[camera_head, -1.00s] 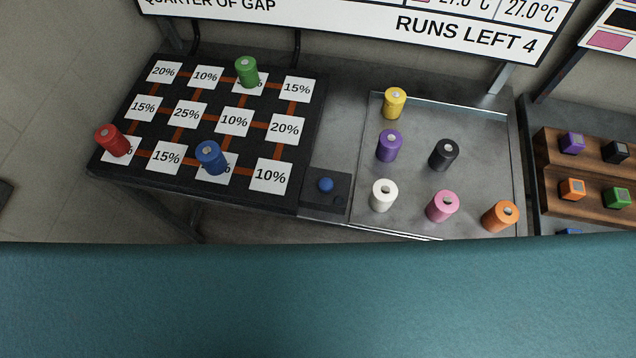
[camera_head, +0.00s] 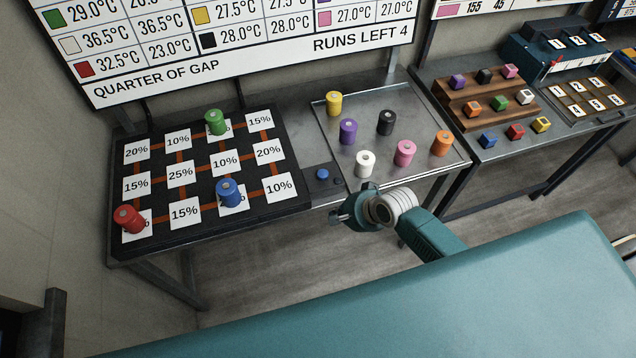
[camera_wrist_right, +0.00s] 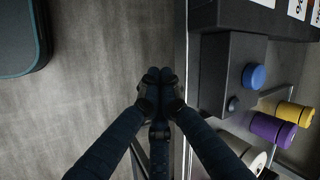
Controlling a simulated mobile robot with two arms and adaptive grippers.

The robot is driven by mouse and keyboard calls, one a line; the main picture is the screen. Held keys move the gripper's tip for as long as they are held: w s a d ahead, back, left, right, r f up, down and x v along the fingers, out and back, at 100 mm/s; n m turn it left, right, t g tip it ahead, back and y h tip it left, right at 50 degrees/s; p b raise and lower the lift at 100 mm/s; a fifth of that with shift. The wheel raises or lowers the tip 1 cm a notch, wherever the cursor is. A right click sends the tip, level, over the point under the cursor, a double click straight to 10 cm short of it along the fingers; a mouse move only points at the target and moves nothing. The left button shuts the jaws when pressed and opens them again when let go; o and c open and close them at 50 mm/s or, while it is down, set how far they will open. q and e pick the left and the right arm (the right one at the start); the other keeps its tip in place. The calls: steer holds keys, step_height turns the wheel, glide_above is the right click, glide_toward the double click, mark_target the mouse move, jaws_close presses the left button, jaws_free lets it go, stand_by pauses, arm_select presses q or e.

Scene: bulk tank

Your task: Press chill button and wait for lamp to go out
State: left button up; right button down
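A blue round button (camera_head: 322,174) sits on a small dark box (camera_head: 314,188) between the percent board and the metal tray. The right wrist view shows the button (camera_wrist_right: 253,77) to the right of my fingers. A small dark round bump (camera_wrist_right: 234,103), possibly the lamp, is beside it and shows no glow. My right gripper (camera_head: 343,217) is in front of the box, apart from the button. In the wrist view its fingertips (camera_wrist_right: 160,74) are together with nothing between them. My left gripper is not in view.
The black percent board (camera_head: 250,205) holds red, green and blue cylinders. The tray (camera_head: 440,163) holds yellow, purple, black, white, pink and orange cylinders. A sign (camera_head: 230,75) above reads RUNS LEFT 4. A side table (camera_head: 470,150) carries coloured cubes. Floor is free in front.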

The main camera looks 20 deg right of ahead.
steer(key=w+r+m, duration=0.2)
steer(key=w+r, duration=0.1)
steer(key=r, duration=0.1)
steer(key=w+r+m+y+p, duration=0.1)
steer(key=w+r+m, duration=0.1)
steer(key=r+m, duration=0.1)
steer(key=w+r+m+t+y+p, duration=0.1)
steer(key=w+r+m, duration=0.1)
steer(key=r, duration=0.3)
steer(key=shift+w+r+m, duration=0.35)
steer(key=shift+w+m, duration=0.05)
steer(key=shift+w, duration=0.45)
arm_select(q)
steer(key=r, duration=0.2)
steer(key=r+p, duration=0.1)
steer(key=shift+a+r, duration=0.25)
arm_select(e)
step_height(320, 180, up, 6)
steer(key=w+m, duration=0.2)
steer(key=m, duration=0.2)
steer(key=shift+w+f+y, duration=0.25)
steer(key=shift+y, duration=0.15)
